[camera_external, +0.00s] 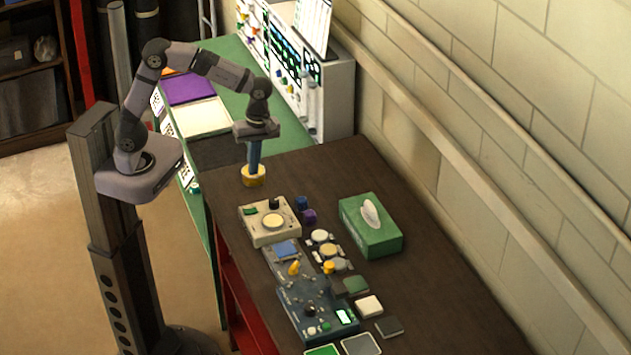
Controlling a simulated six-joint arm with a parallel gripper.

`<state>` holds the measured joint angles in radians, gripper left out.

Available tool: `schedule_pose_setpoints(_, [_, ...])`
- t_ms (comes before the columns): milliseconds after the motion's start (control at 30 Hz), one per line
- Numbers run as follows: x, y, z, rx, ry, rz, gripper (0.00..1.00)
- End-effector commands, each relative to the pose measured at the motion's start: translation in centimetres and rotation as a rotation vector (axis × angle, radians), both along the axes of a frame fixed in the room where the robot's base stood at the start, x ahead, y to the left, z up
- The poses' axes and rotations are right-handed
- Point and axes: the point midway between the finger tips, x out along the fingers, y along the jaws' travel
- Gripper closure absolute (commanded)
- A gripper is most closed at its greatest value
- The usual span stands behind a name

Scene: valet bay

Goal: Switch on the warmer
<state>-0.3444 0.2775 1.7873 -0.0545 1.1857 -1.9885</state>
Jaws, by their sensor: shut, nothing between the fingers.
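My gripper (254,160) points straight down at the far left of the dark table. Its blue fingers are shut and hold nothing. They are right over a small yellow round item (253,178); I cannot tell whether they touch it. A cream box (256,232) with a pale round plate, a black knob and a green patch stands just in front of it. It looks like the warmer, but no label is readable. I cannot tell whether it is on or off.
A blue-grey control panel (318,312) with knobs and a lit display stands nearer the camera. Several round items, small blocks and two purple-blue pieces lie around it. A green tissue box (370,226) is on the right near the wall. The table's far right side is clear.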

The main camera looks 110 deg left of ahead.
Motion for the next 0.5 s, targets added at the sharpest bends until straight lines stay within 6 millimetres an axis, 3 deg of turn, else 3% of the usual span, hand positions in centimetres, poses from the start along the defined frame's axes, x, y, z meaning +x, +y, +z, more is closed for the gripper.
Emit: schedule_pose_setpoints(500, [0.04,0.05,0.67,0.000,0.000,0.000,1.00])
